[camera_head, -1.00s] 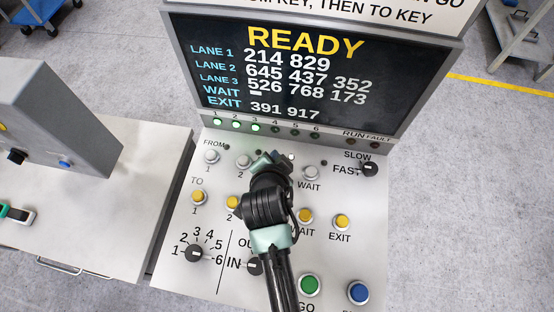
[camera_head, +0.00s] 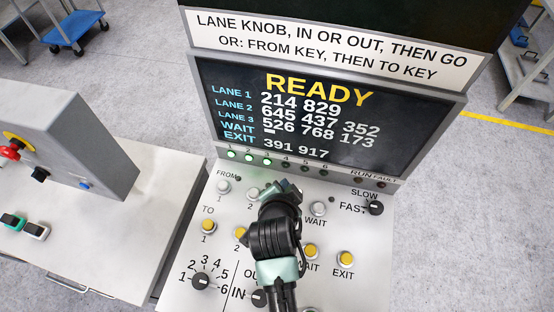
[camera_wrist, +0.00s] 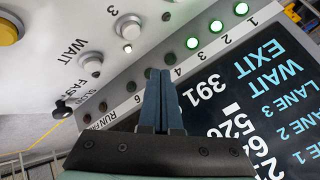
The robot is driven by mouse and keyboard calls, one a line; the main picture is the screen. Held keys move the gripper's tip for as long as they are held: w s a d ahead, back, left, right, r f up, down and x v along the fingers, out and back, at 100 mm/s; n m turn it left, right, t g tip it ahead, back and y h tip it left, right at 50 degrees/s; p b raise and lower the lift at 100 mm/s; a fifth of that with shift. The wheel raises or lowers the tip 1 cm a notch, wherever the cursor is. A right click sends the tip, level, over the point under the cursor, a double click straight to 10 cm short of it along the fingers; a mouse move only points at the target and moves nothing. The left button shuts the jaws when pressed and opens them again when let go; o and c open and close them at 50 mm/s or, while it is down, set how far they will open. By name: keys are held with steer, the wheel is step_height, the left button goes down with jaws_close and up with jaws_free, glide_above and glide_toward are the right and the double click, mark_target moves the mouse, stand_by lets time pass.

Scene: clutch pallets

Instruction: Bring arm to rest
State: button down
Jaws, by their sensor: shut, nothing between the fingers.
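My gripper (camera_wrist: 160,101) is shut and empty in the wrist view, its two dark fingers together in front of the panel's row of lamps. In the head view my arm reaches up from the bottom over the control panel (camera_head: 185,262), and my gripper (camera_head: 284,187) is near the FROM row of white buttons. The arm hides part of the FROM and TO rows. I cannot tell whether the fingertips touch the panel.
The screen (camera_head: 320,115) reads READY, with lamps 1 to 3 lit green below it. The lane knob (camera_head: 201,281) and SLOW/FAST knob (camera_head: 375,208) flank my arm. A grey console with a red button (camera_head: 12,151) stands at left. Open floor lies right.

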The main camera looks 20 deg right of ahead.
steer(key=w+a+r+n+t+y, duration=0.1)
steer(key=w+a+r+n+t, duration=0.2)
steer(key=r, duration=0.5)
steer(key=w+a+r+n+t, duration=0.1)
steer(key=w+a+r+n, duration=0.15)
steer(key=w+r, duration=0.4)
steer(key=s+a+r+n+t+y, duration=0.1)
steer(key=a+r+n+t+y, duration=0.25)
steer(key=r, duration=0.95)
steer(key=a+r+n+t, duration=0.2)
steer(key=a+r+n, duration=0.35)
steer(key=r, duration=0.65)
steer(key=s+d+r+t+b, duration=0.1)
steer(key=s+r+t+b, duration=0.6)
steer(key=s+r, duration=0.6)
step_height(320, 180, up, 4)
steer(key=t, duration=0.2)
steer(key=shift+f+t, duration=0.25)
steer(key=shift+t, duration=0.1)
steer(key=shift+d, duration=0.15)
